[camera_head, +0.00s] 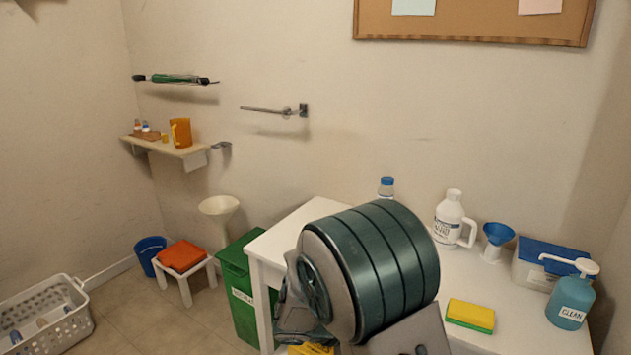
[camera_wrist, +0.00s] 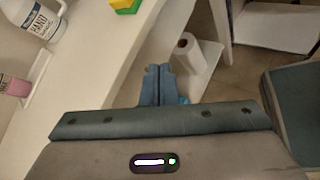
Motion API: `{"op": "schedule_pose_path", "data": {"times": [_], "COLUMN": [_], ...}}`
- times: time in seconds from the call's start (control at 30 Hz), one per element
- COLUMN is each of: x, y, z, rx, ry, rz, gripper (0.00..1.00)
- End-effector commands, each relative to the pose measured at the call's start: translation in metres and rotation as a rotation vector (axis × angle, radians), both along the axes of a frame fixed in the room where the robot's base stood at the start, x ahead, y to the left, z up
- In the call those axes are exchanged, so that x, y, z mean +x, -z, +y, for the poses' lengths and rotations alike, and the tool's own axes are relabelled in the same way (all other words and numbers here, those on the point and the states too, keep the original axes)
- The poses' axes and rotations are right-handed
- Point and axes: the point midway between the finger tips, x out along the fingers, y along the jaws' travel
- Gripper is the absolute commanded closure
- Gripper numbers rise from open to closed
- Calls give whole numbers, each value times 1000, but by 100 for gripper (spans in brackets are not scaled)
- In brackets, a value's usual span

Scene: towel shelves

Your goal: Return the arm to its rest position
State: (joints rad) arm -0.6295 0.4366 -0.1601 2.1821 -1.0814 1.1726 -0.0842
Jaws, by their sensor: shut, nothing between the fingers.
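My gripper (camera_wrist: 158,72) shows in the wrist view with its two blue-grey fingers together, shut and empty. It points down past the edge of the white table (camera_wrist: 92,85). A white paper roll (camera_wrist: 187,52) is just beyond the fingertips on a low white surface; I cannot tell the gap between them. In the head view my arm's large dark green joint fills the lower middle, in front of the white table (camera_head: 300,222), and my gripper is hidden there.
On the table stand a white jug (camera_head: 450,218), a blue funnel (camera_head: 497,238), a teal pump bottle (camera_head: 571,300), a lidded box (camera_head: 540,265) and a yellow-green sponge (camera_head: 470,315).

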Motion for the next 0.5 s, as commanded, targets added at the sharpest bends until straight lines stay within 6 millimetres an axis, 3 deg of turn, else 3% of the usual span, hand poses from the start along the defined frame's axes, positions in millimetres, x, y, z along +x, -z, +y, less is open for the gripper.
{"op": "schedule_pose_path", "data": {"times": [0.03,0.2,0.5], "x": [-12,-53,-115], "y": [-17,-49,-102], "z": [-11,-33,-41], "rx": [71,295,686], "ry": [76,312,691], "rz": [-25,-105,-298], "gripper": [100,100,100]}}
